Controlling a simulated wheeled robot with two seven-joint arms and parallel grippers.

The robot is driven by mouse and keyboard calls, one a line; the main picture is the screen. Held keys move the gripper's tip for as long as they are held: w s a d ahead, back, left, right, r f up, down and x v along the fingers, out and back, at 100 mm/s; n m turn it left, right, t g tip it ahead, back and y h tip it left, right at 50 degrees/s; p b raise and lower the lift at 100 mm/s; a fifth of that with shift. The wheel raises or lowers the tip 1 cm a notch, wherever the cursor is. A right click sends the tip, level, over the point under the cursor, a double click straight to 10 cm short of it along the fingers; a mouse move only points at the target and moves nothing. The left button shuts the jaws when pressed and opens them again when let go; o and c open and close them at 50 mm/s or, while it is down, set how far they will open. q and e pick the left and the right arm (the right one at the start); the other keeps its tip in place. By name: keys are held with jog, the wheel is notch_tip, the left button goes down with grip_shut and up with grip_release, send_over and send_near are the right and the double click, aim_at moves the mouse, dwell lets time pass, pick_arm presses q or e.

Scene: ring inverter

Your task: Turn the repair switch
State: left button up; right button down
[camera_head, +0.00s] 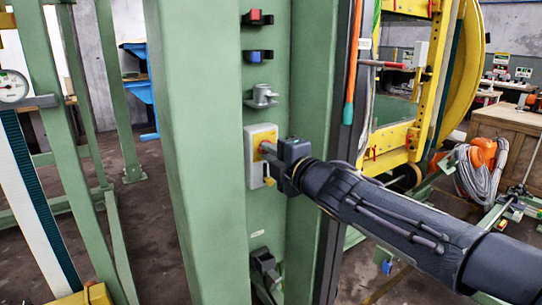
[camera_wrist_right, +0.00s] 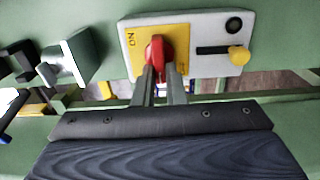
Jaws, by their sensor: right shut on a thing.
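The repair switch is a red knob (camera_wrist_right: 155,55) on a yellow plate marked "NO" (camera_wrist_right: 131,45), set in a light grey box (camera_wrist_right: 208,30). In the head view the box (camera_head: 250,178) is fixed to a green column, and my right gripper (camera_head: 268,150) reaches it from the right. In the right wrist view the two fingers of my right gripper (camera_wrist_right: 160,80) are closed around the lower part of the red knob. The knob is mostly hidden in the head view. A yellow knob (camera_wrist_right: 239,55) sits on the box beside the yellow plate. My left gripper is not in view.
Above the box on the column are a grey fixture (camera_head: 261,96), a blue one (camera_head: 256,56) and a red one (camera_head: 255,17). A black fixture (camera_head: 265,264) sits below. Green column faces (camera_head: 205,150) flank the box. A pressure gauge (camera_head: 12,86) is at the left.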

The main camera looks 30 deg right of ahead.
jog(key=shift+f, duration=0.1)
dwell(0.3)
jog(key=c, duration=1.5)
grip_release()
jog(key=s+p, duration=0.1)
jog(key=s, duration=0.1)
jog(key=s+p, duration=0.1)
jog(key=s, duration=0.2)
jog(key=s+p, duration=0.1)
jog(key=s, duration=0.1)
jog(key=shift+s+d, duration=0.3)
jog(key=shift+s, duration=0.1)
